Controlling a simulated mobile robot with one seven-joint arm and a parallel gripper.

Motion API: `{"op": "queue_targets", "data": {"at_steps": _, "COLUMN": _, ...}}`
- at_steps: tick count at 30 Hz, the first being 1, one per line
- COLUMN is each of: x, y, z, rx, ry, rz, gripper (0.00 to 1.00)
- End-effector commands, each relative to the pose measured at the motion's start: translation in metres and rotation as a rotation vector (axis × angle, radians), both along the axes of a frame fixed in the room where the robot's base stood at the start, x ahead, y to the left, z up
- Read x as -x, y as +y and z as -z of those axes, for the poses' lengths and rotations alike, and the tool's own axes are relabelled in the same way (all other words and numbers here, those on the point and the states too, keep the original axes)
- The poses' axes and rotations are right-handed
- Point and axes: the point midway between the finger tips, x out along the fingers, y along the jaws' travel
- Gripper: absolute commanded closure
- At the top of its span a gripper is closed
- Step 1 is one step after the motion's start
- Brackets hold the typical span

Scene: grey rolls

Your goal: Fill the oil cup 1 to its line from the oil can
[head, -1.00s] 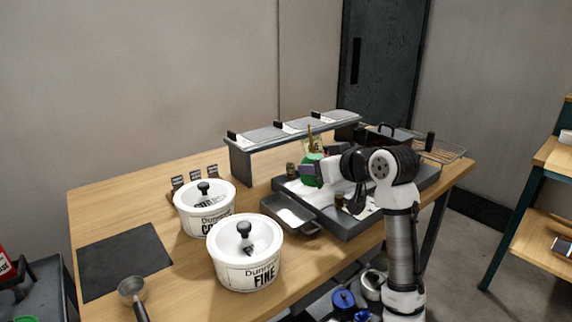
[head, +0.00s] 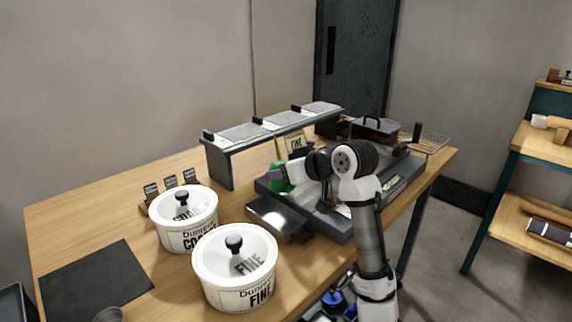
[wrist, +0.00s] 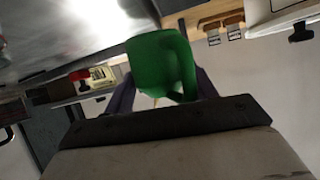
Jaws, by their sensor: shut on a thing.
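A green can (head: 280,181), which looks like the oil can, is held in my gripper (head: 277,172) above the left part of the grey machine tray. In the wrist view the green can (wrist: 158,65) sits between the two dark purple fingers of my gripper (wrist: 163,88), which are shut on it. The can's spout is hard to make out, so I cannot tell its tilt. I cannot make out oil cup 1 or its line; my arm covers part of the tray.
Two white lidded tubs, COARSE (head: 184,217) and FINE (head: 236,268), stand at the front left. A raised grey shelf (head: 270,128) runs behind the tray.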

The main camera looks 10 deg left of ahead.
Motion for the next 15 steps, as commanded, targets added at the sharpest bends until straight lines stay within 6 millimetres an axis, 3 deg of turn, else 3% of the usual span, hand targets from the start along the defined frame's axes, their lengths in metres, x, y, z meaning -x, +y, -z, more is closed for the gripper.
{"op": "queue_targets", "data": {"at_steps": 15, "x": 0.0072, "y": -0.004, "z": -0.0072, "rx": 0.091, "ry": 0.183, "rz": 0.001, "gripper": 0.63}}
